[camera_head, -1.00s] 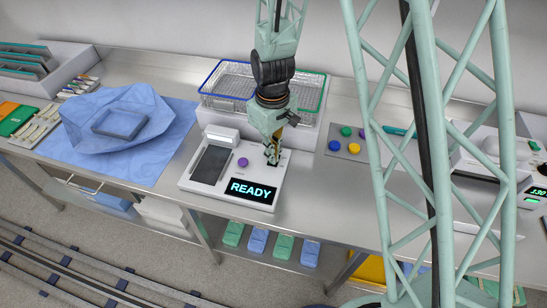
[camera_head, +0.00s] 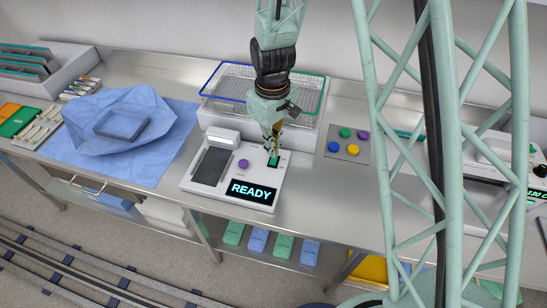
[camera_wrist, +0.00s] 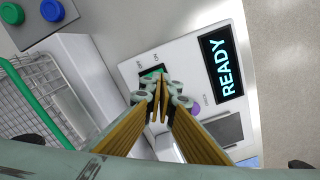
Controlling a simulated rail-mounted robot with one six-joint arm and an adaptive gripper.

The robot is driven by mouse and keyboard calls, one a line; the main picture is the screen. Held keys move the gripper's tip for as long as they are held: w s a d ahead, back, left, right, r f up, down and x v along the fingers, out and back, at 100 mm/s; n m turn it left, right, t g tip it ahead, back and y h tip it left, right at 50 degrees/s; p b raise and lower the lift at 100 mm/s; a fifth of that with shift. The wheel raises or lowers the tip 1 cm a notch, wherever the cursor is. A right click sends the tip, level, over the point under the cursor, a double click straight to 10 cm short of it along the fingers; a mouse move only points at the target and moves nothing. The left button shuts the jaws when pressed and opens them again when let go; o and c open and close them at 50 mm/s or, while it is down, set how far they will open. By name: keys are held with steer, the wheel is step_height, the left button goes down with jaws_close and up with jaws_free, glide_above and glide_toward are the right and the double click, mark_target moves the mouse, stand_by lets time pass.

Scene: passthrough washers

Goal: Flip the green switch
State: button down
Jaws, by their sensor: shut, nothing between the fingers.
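The green switch (camera_head: 274,161) sits on the top right part of a white device (camera_head: 215,186) with a lit READY display (camera_head: 251,191). In the wrist view the switch (camera_wrist: 152,72) shows between OFF and ON labels, partly hidden by my fingertips. I cannot tell which way it is tilted. My gripper (camera_head: 272,150) points down just above the switch. In the wrist view my gripper (camera_wrist: 162,100) has its fingers together with nothing between them. I cannot tell whether the tips touch the switch.
A purple button (camera_head: 243,163) is left of the switch on the same device. Wire baskets (camera_head: 228,82) stand behind it. A plate with coloured knobs (camera_head: 353,151) lies to the right. A blue cloth with a wrapped tray (camera_head: 122,125) covers the left side.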

steer(key=shift+r+p, duration=0.6)
steer(key=shift+r, duration=0.85)
steer(key=r, duration=0.1)
step_height(320, 180, up, 11)
steer(key=m+t+b, duration=0.1)
steer(key=m+b, duration=0.1)
glide_above(274, 163)
steer(key=s+d, duration=0.4)
steer(key=d, duration=0.1)
steer(key=s+d+r+m+t+b, duration=0.1)
steer(key=s+d+r+m+b, duration=0.1)
steer(key=s+d+r, duration=0.45)
steer(key=s+d+r+m+b, duration=0.1)
steer(key=s+r, duration=0.2)
steer(key=s, duration=0.4)
steer(key=s+d+r+m+t+b, duration=0.1)
steer(key=s+d+r+b, duration=0.1)
steer(key=s, duration=0.5)
steer(key=s+d+r+m+t+b, duration=0.1)
steer(key=s+d+r+m, duration=0.1)
steer(key=s+r, duration=0.2)
steer(key=s, duration=0.3)
steer(key=shift+s+r+b, duration=0.15)
steer(key=shift+s+b, duration=0.15)
steer(key=shift+b, duration=0.05)
